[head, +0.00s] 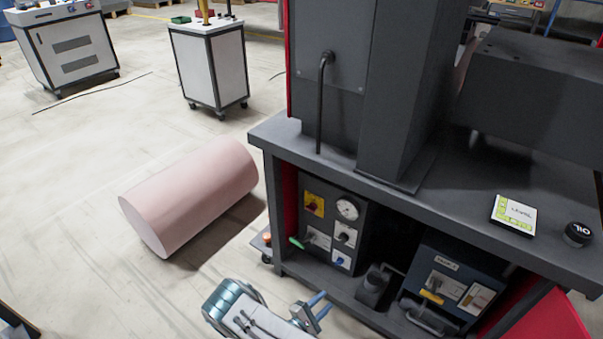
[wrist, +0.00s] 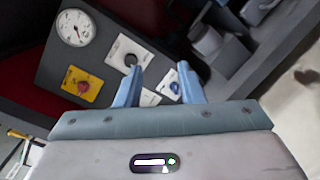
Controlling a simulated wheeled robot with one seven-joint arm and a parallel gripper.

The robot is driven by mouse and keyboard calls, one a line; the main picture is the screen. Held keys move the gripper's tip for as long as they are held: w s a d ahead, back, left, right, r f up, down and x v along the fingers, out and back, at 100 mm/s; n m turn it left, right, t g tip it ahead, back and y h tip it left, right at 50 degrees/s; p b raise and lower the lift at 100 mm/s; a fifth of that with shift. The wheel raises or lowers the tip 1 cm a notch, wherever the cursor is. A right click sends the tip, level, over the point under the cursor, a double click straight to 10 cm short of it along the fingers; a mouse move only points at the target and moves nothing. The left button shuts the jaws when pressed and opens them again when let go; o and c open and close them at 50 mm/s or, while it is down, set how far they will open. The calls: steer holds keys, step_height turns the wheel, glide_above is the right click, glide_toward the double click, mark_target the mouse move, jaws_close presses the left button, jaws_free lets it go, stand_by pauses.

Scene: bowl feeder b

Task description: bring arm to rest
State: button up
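My gripper (head: 315,305) shows at the bottom of the head view, in front of the lower shelf of the dark machine bench. In the wrist view its two blue fingers (wrist: 158,90) stand apart with nothing between them. Beyond the fingers is the control panel (head: 330,225) with a white gauge (head: 347,208), a yellow plate with a red knob (head: 313,204), a black knob and a blue knob (wrist: 175,88). My gripper is apart from the panel as far as I can tell.
The bench top (head: 480,195) carries a yellow-white box (head: 514,214) and a black round can (head: 578,234). A blue-grey unit (head: 447,285) sits on the shelf. A pink cylinder (head: 190,197) lies on the floor at left. Wheeled cabinets (head: 208,65) stand behind. Floor at left is mostly clear.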

steer(key=d+r+m+g+y+p, duration=0.1)
steer(key=d+r+m+g+p, duration=0.2)
steer(key=r, duration=0.9)
steer(key=s+d+r+m+g+p, duration=0.15)
steer(key=r+m+g, duration=0.4)
steer(key=r, duration=0.75)
steer(key=d+r+m+g+y+p, duration=0.1)
steer(key=r+m+g+p, duration=0.35)
steer(key=r, duration=0.75)
steer(key=s+d+r+m+t+y+p, duration=0.1)
steer(key=s+r+y+p, duration=0.3)
steer(key=s+r, duration=0.4)
steer(key=s+d+r+m+t+y+p, duration=0.1)
steer(key=s+r+y, duration=0.5)
steer(key=r, duration=1.5)
steer(key=s+m+t+p, duration=0.1)
steer(key=s+m+p, duration=0.1)
steer(key=p, duration=0.1)
steer(key=shift+d+r+t+y, duration=0.25)
steer(key=shift+d+t+y, duration=0.05)
steer(key=shift+d, duration=0.05)
steer(key=shift+s+d, duration=0.1)
steer(key=shift+s, duration=0.05)
